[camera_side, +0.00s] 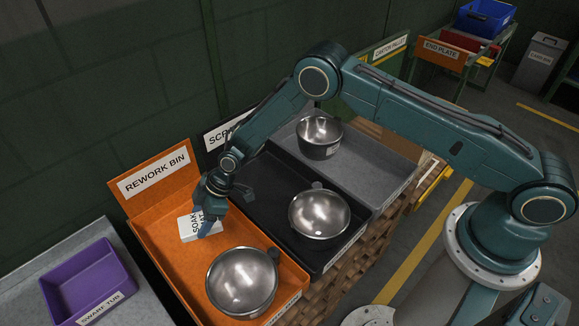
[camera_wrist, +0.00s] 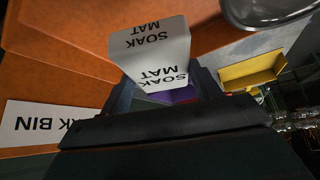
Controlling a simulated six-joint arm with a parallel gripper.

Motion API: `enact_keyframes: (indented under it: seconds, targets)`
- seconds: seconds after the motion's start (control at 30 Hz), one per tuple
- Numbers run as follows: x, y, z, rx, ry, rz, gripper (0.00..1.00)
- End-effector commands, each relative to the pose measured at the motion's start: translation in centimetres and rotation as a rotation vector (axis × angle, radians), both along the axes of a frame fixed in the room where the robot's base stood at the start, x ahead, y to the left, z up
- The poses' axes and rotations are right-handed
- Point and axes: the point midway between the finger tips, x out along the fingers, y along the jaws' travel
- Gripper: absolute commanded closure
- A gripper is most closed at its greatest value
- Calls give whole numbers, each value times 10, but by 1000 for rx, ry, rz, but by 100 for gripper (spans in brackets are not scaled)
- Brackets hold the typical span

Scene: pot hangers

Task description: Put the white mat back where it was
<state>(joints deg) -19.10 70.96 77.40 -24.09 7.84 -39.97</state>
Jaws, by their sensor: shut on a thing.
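The white mat (camera_side: 187,231), a small block lettered "SOAK MAT", shows over the back left part of the orange rework bin (camera_side: 152,262). My gripper (camera_side: 207,222) points down there and is shut on the mat. In the wrist view the mat (camera_wrist: 152,48) sits between the fingers of my gripper (camera_wrist: 165,88), its lettering upside down. I cannot tell whether the mat touches the bin floor. A steel pot (camera_side: 242,283) stands in the front part of the same bin, apart from the mat.
A black scrap bin (camera_side: 283,215), its sign partly hidden by my arm, holds a steel pot (camera_side: 319,214). A grey tray (camera_side: 372,168) behind it holds another pot (camera_side: 319,137). A purple swarf tub (camera_side: 86,281) stands left of the orange bin. The orange bin's front left floor is clear.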

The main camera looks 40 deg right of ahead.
Motion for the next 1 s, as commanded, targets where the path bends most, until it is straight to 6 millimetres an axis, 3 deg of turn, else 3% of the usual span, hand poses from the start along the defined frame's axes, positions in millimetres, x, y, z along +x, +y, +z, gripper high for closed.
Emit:
enact_keyframes:
  seconds: [0.43,1.0]
  targets:
    - [-1,0,-72,0,0,0,67]
    - [0,0,-95,0,0,0,67]
